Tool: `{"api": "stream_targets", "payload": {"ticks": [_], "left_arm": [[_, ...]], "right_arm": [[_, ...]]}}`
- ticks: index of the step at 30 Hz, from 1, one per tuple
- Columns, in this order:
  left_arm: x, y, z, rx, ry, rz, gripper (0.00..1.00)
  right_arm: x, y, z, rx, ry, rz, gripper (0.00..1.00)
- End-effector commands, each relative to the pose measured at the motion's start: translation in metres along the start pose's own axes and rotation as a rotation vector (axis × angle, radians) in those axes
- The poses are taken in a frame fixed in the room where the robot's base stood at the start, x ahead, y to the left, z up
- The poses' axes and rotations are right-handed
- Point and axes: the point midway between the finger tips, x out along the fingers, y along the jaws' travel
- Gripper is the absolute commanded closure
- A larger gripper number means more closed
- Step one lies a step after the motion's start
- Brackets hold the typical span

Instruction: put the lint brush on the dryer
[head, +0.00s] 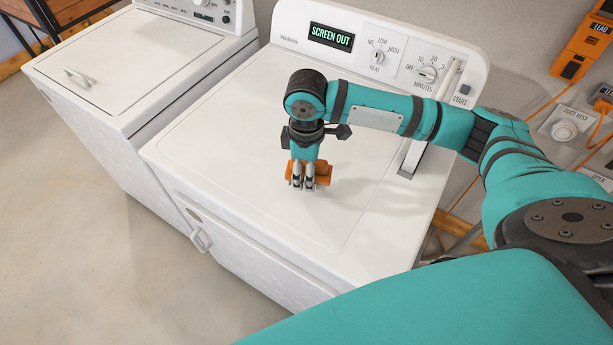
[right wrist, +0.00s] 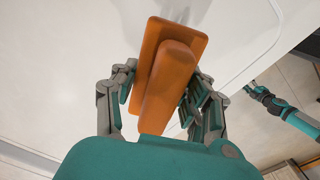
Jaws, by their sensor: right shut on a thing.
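The lint brush is an orange block with a raised orange grip. My right gripper (head: 303,186) is shut on the lint brush (head: 324,173) over the middle of the dryer top (head: 225,145). In the right wrist view the brush (right wrist: 166,88) sits between the fingers, over the white top. The brush is at or just above the surface; I cannot tell whether it touches. The dryer is white, with a lit "SCREEN OUT" display (head: 331,37). My left gripper (right wrist: 262,96) is small at the right of the right wrist view, away from the brush; its jaws are unclear.
A white washer (head: 120,60) is at the left. Orange devices and cables (head: 582,50) are on the right wall. The dryer top around the brush is clear.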

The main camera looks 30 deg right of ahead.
Motion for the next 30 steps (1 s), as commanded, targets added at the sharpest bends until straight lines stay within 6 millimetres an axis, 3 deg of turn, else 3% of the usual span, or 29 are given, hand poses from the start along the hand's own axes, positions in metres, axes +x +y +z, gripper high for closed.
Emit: {"api": "stream_targets", "payload": {"ticks": [7,14,15,20,30], "left_arm": [[-0.010,0.000,-0.002,0.000,0.001,0.000,0.60],[-0.009,0.000,-0.002,0.001,0.002,0.000,0.60],[-0.009,0.000,-0.002,0.001,0.002,0.000,0.60],[-0.009,0.000,-0.002,0.001,0.003,0.000,0.60],[-0.008,0.000,-0.003,0.001,0.003,0.000,0.60]], "right_arm": [[0.030,-0.001,0.001,-0.001,-0.003,-0.002,0.80],[0.035,-0.001,0.000,-0.002,0.000,0.000,0.80],[0.035,-0.001,0.000,-0.002,-0.001,-0.001,0.53],[0.035,-0.001,0.000,-0.001,-0.001,-0.001,0.32],[0.032,-0.001,0.000,-0.001,0.000,0.000,0.31]]}}
